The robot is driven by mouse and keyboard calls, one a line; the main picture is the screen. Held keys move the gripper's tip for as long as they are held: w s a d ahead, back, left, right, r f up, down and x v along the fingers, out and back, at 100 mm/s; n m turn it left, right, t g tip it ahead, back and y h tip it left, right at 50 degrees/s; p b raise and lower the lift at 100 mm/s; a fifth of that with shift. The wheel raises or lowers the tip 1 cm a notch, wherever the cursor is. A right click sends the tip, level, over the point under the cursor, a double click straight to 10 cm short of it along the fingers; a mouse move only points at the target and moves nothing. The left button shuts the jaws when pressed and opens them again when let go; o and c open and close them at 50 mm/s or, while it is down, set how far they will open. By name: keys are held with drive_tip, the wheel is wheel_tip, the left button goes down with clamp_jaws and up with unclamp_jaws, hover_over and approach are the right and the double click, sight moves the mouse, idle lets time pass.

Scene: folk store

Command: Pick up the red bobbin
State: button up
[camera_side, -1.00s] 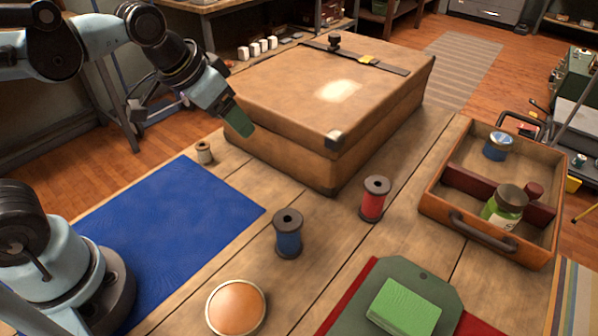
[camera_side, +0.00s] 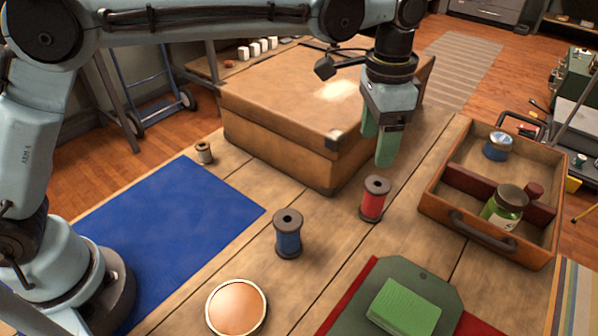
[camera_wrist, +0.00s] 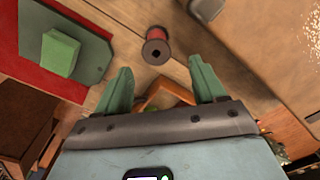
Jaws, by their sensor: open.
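The red bobbin (camera_side: 374,200) stands upright on the wooden table, with dark end discs and red thread between them. In the wrist view the red bobbin (camera_wrist: 156,47) shows from above, ahead of my fingertips and roughly midway between them. My gripper (camera_side: 377,148) points down above the table, close to the bobbin and higher than its top in the side view. Its green fingers are apart with nothing between them. It also shows in the wrist view (camera_wrist: 160,78). The fingers do not appear to touch the bobbin.
A blue bobbin (camera_side: 288,234) stands to the left of the red one. A large brown case (camera_side: 270,130) sits behind it. A wooden tray (camera_side: 480,238) with jars is at right. A green board (camera_side: 445,290) with a green block (camera_side: 404,308) lies in front.

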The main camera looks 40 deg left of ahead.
sight(372, 194)
drive_tip(key=f, duration=0.8)
drive_tip(key=d+f, duration=0.1)
drive_tip(key=f, duration=0.4)
drive_tip(key=shift+r, duration=0.1)
drive_tip(key=c, duration=0.8)
